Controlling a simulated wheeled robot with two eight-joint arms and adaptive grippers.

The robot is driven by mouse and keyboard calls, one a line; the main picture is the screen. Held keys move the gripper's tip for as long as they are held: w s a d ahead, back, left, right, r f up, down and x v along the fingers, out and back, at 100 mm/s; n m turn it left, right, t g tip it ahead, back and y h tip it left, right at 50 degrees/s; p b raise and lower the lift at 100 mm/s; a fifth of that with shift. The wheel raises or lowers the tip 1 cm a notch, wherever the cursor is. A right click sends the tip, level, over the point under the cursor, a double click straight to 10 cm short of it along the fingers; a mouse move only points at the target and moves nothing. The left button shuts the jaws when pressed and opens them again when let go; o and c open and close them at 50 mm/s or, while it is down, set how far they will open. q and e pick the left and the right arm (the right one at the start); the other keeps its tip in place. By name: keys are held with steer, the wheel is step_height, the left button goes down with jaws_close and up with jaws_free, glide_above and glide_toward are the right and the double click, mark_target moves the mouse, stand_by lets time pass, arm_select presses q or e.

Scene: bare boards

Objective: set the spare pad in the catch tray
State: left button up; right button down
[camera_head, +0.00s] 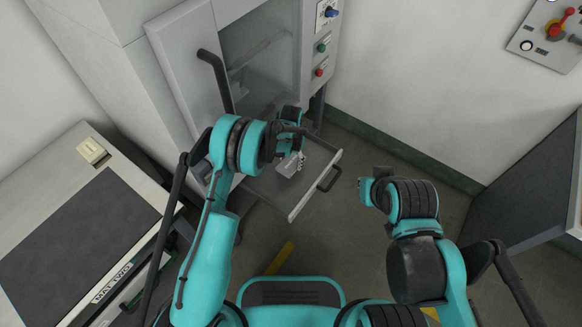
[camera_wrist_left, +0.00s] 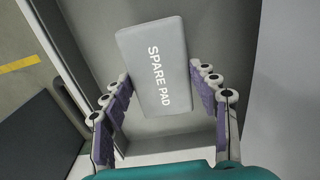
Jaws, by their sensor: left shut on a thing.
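The spare pad (camera_head: 289,166) is a light grey block; its "SPARE PAD" lettering shows in the left wrist view (camera_wrist_left: 158,65). My left gripper (camera_head: 292,155) is shut on it, with purple-padded fingers (camera_wrist_left: 163,103) on both sides of its near part. The catch tray (camera_head: 315,186) is a shallow grey drawer with a dark handle, pulled out below the cabinet; its floor also shows in the left wrist view (camera_wrist_left: 222,22). The pad is over the inside of the tray; I cannot tell whether it touches the floor. My right gripper (camera_head: 368,188) is right of the tray, apart from it, its fingers unclear.
The cabinet door (camera_head: 190,68) with its dark handle stands open behind my left arm. A bench with a dark mat (camera_head: 75,240) marked "MAT TWO" is at left. A grey panel (camera_head: 530,190) stands at right. Floor between tray and right wall is clear.

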mark_target(291, 162)
arm_select(q)
step_height(291, 162, down, 4)
steer(key=shift+f+b, duration=0.1)
steer(key=shift+b, duration=0.9)
steer(key=o, duration=0.9)
steer(key=shift+o, duration=0.2)
step_height(291, 162, up, 12)
steer(key=p, duration=0.4)
steer(key=shift+r, duration=0.2)
steer(key=shift+f, duration=0.1)
